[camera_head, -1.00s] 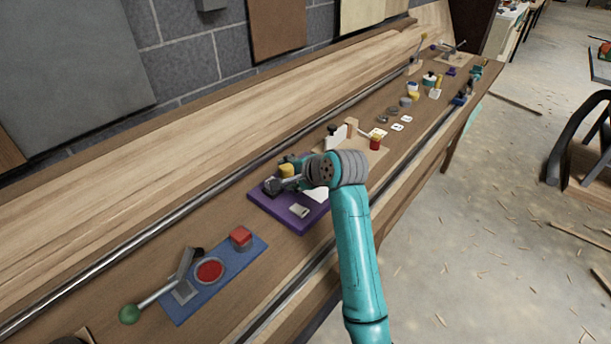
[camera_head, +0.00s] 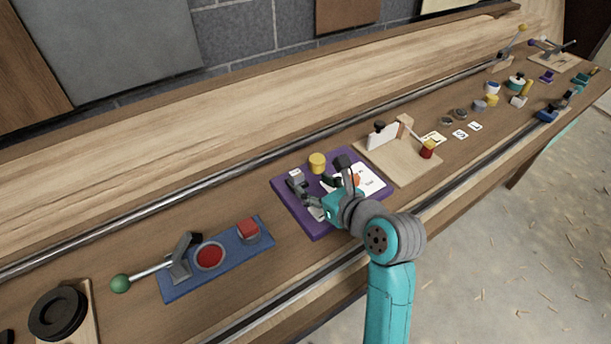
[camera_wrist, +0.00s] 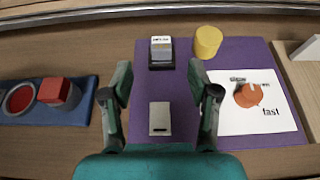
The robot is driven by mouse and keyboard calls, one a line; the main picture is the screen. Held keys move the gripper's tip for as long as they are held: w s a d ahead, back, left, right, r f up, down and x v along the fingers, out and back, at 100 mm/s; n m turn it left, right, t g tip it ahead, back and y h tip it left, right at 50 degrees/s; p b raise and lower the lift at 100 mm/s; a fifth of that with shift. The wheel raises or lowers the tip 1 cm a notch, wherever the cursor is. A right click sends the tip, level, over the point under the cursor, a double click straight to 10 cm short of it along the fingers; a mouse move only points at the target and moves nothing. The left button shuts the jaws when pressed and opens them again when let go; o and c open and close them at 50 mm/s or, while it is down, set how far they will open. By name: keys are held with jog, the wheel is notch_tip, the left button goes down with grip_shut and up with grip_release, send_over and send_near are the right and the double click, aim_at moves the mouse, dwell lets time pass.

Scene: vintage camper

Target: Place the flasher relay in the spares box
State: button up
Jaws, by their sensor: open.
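On a purple board (camera_head: 284,207) a small grey block with a pale, printed top stands in a black base; it looks like the flasher relay (camera_wrist: 161,48) and also shows in the head view (camera_head: 296,176). A flat light-grey piece (camera_wrist: 160,118) lies nearer to me on the board. My gripper (camera_wrist: 160,85) is open above the board, its fingers either side of this flat piece, with nothing held. The block is beyond the fingertips, in line with the gap. I cannot make out which thing is the spares box.
A yellow cylinder (camera_wrist: 208,42) stands right of the block. A white card with an orange knob (camera_wrist: 249,95) lies to the right. A blue board with a red button and lever (camera_head: 215,259) is left; a wooden board (camera_head: 400,168) is right.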

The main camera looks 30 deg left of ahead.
aim_at(298, 175)
jog(key=x, duration=0.9)
jog(key=shift+w+f, duration=0.15)
jog(key=shift+c, duration=0.2)
grip_shut()
